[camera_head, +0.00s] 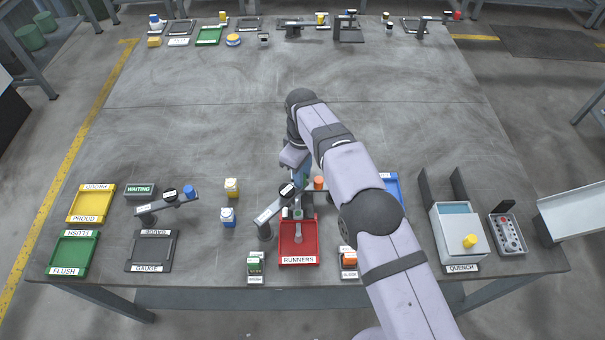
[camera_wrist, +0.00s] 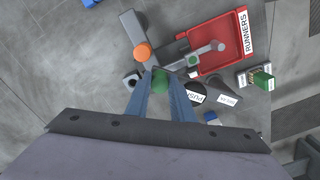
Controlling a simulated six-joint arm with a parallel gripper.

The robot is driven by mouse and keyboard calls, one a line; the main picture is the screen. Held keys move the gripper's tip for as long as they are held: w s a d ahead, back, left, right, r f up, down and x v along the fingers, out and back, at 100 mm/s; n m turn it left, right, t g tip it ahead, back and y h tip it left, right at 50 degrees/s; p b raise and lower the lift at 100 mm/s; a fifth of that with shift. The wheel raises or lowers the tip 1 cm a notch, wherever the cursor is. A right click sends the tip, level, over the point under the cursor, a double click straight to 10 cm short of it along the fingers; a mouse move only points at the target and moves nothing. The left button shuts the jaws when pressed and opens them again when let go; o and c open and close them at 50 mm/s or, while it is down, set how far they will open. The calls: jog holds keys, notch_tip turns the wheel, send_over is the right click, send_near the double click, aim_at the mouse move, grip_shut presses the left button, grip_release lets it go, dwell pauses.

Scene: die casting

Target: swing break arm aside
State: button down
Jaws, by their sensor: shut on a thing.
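The break arm (camera_head: 265,229) stands left of the red RUNNERS tray (camera_head: 284,258), with a black disc near the top of its bar. An orange knob (camera_head: 319,183) shows beyond it, just right of my gripper (camera_head: 300,188). In the wrist view, my gripper (camera_wrist: 160,82) is shut on a small green piece (camera_wrist: 160,76), mostly hidden by the blue fingers. The orange knob (camera_wrist: 142,52) is beside the fingertips, and a black disc labelled PUSH (camera_wrist: 195,91) is on their other side. Whether the fingers touch the break arm cannot be told.
A grey part with a round end (camera_wrist: 220,46) lies over the RUNNERS tray. A blue tray (camera_head: 391,184) is partly hidden behind my arm. Small labelled holders (camera_head: 255,264) stand in front. The table's middle is clear.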

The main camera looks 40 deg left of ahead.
jog(key=c, duration=1.8)
grip_release()
jog(key=shift+r, duration=0.1)
jog(key=shift+r+b, duration=0.35)
jog(key=shift+r, duration=0.25)
jog(key=shift+r+b, duration=0.3)
jog(key=shift+r, duration=2.75)
